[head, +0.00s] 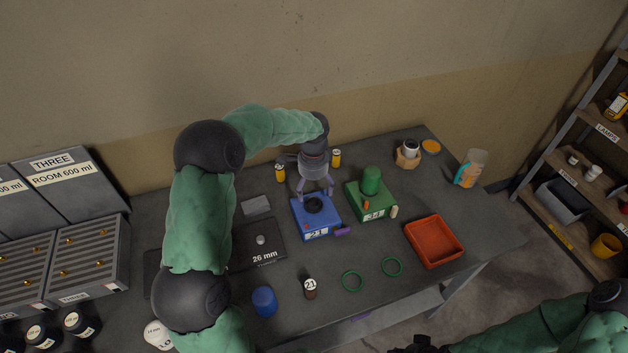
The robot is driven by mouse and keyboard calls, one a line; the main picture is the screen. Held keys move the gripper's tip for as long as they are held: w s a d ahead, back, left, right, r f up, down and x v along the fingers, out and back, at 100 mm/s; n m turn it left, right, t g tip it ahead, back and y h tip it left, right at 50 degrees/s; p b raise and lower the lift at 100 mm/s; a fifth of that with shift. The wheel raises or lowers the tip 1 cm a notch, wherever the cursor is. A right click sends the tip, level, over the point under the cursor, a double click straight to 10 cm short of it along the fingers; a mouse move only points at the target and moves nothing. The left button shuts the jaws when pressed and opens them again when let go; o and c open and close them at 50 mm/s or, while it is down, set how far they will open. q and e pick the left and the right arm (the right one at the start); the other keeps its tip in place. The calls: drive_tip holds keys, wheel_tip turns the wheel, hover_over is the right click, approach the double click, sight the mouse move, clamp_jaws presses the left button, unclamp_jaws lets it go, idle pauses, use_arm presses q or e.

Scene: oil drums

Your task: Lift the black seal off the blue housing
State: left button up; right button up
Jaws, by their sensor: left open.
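The blue housing (324,228), marked 21, stands on the grey table near the middle of the head view. The black seal (314,205) is a dark ring on top of it. My left gripper (317,193) points down over the housing with its purple-grey fingers apart, close above the seal and around its far side. I cannot tell whether the fingers touch the seal. My right arm shows at the lower right; its gripper is not clearly visible, with only a dark part at the bottom edge.
Right of the housing stands a green housing (379,208) marked 34. A red tray (434,241) sits at the right. Yellow cylinders (280,172) stand behind.

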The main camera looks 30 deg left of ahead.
sight(313, 201)
use_arm(q)
wheel_tip(313, 201, down, 7)
drive_tip(key=shift+r+b, duration=0.2)
drive_tip(key=shift+b, duration=0.1)
drive_tip(key=c, duration=1.2)
